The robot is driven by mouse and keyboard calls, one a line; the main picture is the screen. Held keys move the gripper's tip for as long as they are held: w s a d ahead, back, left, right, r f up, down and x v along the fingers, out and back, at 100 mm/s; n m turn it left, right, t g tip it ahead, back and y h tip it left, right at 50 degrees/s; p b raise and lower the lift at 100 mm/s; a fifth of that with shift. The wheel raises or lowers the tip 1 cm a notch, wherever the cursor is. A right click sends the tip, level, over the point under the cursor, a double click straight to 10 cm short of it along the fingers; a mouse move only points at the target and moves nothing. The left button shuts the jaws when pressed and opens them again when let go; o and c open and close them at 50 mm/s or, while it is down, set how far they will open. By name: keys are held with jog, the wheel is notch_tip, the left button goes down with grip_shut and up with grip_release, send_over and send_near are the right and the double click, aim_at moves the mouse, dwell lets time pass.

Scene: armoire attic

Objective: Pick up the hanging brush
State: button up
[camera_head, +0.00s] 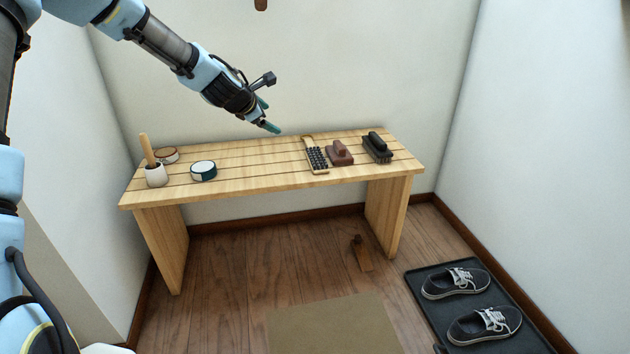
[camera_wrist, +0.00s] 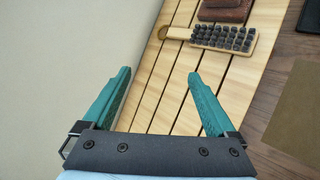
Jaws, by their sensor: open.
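A small brown piece (camera_head: 261,4) shows against the back wall at the top edge of the head view. Most of it is cut off, so I cannot tell whether it is the hanging brush. A flat wooden brush with dark bristle tufts (camera_head: 316,157) lies bristles up on the slatted bench; it also shows in the wrist view (camera_wrist: 222,37). My gripper (camera_head: 270,116) is above the back of the bench, left of that brush. Its two teal fingers (camera_wrist: 159,73) are apart, with nothing between them.
A brown brush (camera_head: 340,153) and a black brush (camera_head: 377,149) sit on the bench (camera_head: 255,158) at right. A white pot with a wooden handle (camera_head: 156,175) and round tins (camera_head: 203,171) stand at left. Shoes on a tray (camera_head: 420,290) and a wooden object (camera_head: 361,254) are on the floor.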

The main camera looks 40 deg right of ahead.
aim_at(309, 136)
jog(key=w+d+f+n+b, duration=0.1)
jog(key=d+f+n+b, duration=0.2)
jog(key=w+d+f+n+t+h+b, duration=0.1)
jog(key=d+f+n+b, duration=0.3)
jog(key=w+d+f+n+b, duration=0.1)
jog(key=d+f+n+b, duration=0.2)
jog(key=d+f+b, duration=0.1)
jog(key=shift+w+d+t+h, duration=0.15)
jog(key=shift+w+t+h, duration=0.1)
jog(key=shift+t+h, duration=0.15)
jog(key=shift+n, duration=0.3)
jog(key=b+x, duration=0.1)
jog(key=x, duration=0.4)
jog(key=shift+w+b+x, duration=0.2)
jog(key=shift+b+x, duration=0.35)
jog(key=shift+x, duration=2.25)
jog(key=shift+c, duration=0.4)
jog(key=c, duration=1.3)
jog(key=shift+r, duration=0.1)
jog(key=shift+c, duration=0.2)
